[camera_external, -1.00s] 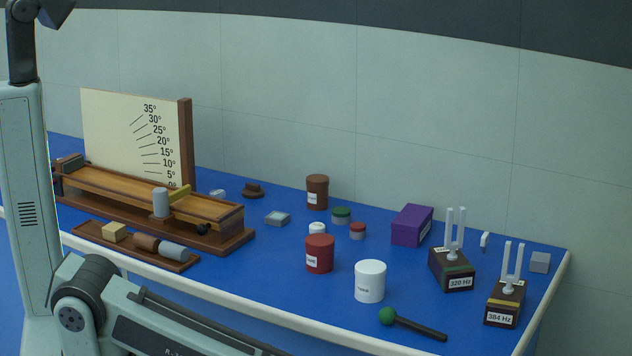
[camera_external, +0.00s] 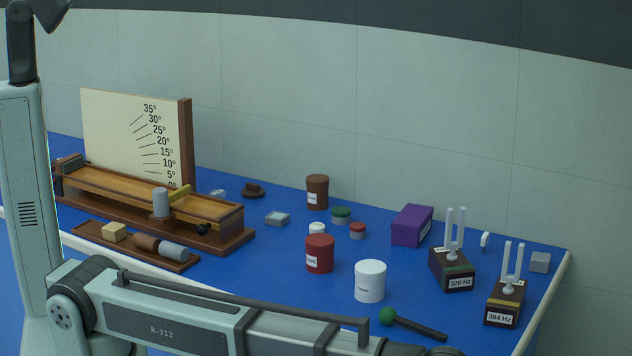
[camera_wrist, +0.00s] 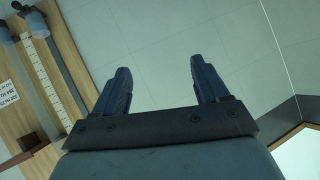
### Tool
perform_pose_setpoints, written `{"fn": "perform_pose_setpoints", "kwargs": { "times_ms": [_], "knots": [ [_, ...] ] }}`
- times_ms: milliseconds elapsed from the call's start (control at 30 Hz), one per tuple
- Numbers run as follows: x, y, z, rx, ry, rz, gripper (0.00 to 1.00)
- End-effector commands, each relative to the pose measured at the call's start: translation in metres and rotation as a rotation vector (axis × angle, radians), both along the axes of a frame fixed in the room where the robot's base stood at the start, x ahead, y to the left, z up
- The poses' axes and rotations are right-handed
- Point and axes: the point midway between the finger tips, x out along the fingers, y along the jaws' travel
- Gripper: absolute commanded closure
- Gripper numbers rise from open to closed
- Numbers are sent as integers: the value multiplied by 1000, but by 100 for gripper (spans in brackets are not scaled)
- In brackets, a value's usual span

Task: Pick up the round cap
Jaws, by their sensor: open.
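A small round dark-brown cap-like piece (camera_external: 252,191) with a raised middle lies on the blue bench behind the wooden ramp. Other small round pieces stand mid-bench: one with a green top (camera_external: 341,214), one with a red top (camera_external: 357,230) and a white one (camera_external: 317,229). I cannot tell which of these is the round cap. My gripper (camera_wrist: 165,85) is open and empty in the wrist view, its two dark fingers apart before pale tiles. None of these round pieces shows in the wrist view. My gripper is out of sight in the external view.
The ramp (camera_external: 150,198) with its angle board fills the left. A red jar (camera_external: 320,253), white jar (camera_external: 370,281), brown jar (camera_external: 317,192), purple box (camera_external: 411,226), tuning forks (camera_external: 452,268) and green-headed mallet (camera_external: 414,325) crowd the right. Bare blue bench lies right of the ramp.

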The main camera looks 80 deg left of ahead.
Motion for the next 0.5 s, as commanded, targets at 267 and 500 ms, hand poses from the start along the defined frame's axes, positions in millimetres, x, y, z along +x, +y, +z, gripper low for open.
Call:
{"fn": "perform_pose_setpoints", "kwargs": {
  "times_ms": [267, 500],
  "knots": [
    [32, 40, 51, -72, 22, 106, 26],
    [61, 125, 58, -129, 130, 275, 26]
  ]
}}
